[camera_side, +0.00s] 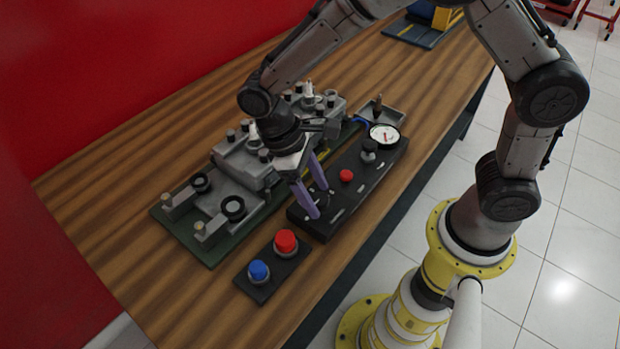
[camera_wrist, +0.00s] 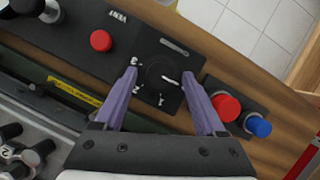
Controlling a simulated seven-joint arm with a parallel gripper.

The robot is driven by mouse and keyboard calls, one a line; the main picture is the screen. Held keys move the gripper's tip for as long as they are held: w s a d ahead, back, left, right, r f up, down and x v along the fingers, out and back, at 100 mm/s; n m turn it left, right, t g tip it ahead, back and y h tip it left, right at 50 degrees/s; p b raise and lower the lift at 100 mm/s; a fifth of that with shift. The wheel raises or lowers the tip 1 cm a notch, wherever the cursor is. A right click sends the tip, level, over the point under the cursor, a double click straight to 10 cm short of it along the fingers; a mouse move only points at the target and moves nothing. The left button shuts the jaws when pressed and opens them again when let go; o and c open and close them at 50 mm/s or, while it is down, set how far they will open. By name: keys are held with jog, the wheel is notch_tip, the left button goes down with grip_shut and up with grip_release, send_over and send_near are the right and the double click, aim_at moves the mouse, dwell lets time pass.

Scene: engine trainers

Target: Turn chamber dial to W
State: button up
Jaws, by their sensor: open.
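The chamber dial (camera_wrist: 155,72) is a dark round knob on a square black plate in the wrist view. A white pointer line on it runs toward the right of the picture. Small white marks stand around its left and lower sides, too small and turned to read surely. My gripper (camera_wrist: 161,77) is open, with one purple finger on each side of the dial; I cannot tell whether either touches it. In the side view my gripper (camera_side: 318,202) points down at the near-left end of the black panel (camera_side: 350,205), and the fingers partly hide the dial.
The panel also bears a red button (camera_side: 346,175), a black knob (camera_side: 369,150) and a white gauge (camera_side: 384,136). A separate plate with a red button (camera_side: 285,242) and a blue button (camera_side: 258,271) lies close by. The grey engine block (camera_side: 245,158) stands behind. The front-left tabletop is clear.

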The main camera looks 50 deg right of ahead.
jog(key=v, duration=1.3)
jog(key=shift+r, duration=0.35)
jog(key=shift+w, duration=0.15)
jog(key=s+d+r+m+t+y, duration=0.2)
jog(key=s+d+r+m+t, duration=0.15)
jog(key=s+d+r, duration=0.6)
jog(key=s+d+f+m+t, duration=0.1)
jog(key=s+d+f+t, duration=0.4)
jog(key=s+d+t, duration=0.1)
jog(key=shift+s, duration=0.45)
jog(key=shift+f, duration=0.15)
